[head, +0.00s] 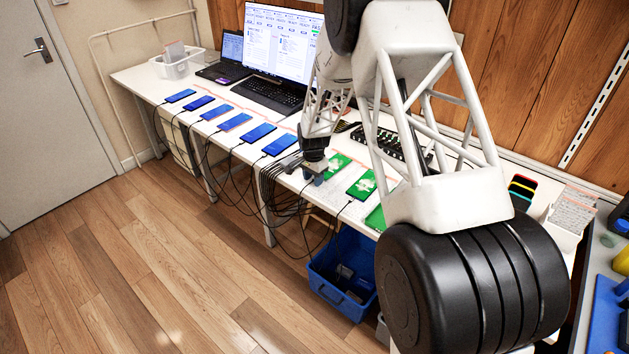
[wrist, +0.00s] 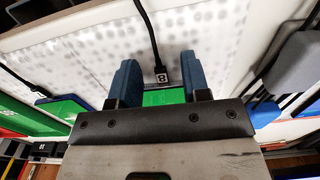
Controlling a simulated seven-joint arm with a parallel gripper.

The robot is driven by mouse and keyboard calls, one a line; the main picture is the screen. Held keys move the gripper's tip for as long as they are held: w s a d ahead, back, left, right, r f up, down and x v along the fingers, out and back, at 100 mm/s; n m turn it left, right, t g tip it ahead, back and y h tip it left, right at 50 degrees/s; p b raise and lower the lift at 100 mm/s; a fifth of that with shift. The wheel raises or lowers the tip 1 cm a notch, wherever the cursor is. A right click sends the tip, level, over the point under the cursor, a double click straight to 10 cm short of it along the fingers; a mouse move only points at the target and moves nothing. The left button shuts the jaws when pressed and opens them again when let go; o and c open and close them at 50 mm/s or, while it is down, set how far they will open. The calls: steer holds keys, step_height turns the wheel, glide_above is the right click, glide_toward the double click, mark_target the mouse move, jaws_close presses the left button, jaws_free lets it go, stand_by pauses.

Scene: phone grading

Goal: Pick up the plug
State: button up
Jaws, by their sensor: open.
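A black cable ends in a small plug with a white "8" label (wrist: 161,75) in the wrist view. My gripper (wrist: 158,80) is open, with its blue fingers on either side of the plug and a visible space between them. A phone with a green screen (wrist: 163,98) lies just below the plug, partly hidden by my gripper; I cannot tell whether the plug sits in it. In the head view my gripper (head: 314,170) is low over the front edge of the bench, next to a green-screen phone (head: 336,163). The plug there is too small to make out.
The white bench (head: 152,82) carries a row of blue-screen phones (head: 258,133) left of my gripper. Black cables (head: 285,185) hang over its front edge. A laptop (head: 275,92) stands behind. A blue crate (head: 335,285) is under the bench. Another cable (wrist: 20,80) runs left in the wrist view.

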jaws_close()
stand_by(0.3)
steer(key=shift+r, duration=0.1)
steer(key=shift+r, duration=0.85)
step_height(320, 180, up, 2)
steer(key=shift+r, duration=0.1)
steer(key=s+d+r, duration=0.1)
steer(key=s+d, duration=0.1)
steer(key=s, duration=1.3)
steer(key=shift+s+r, duration=0.2)
steer(key=shift+s, duration=0.2)
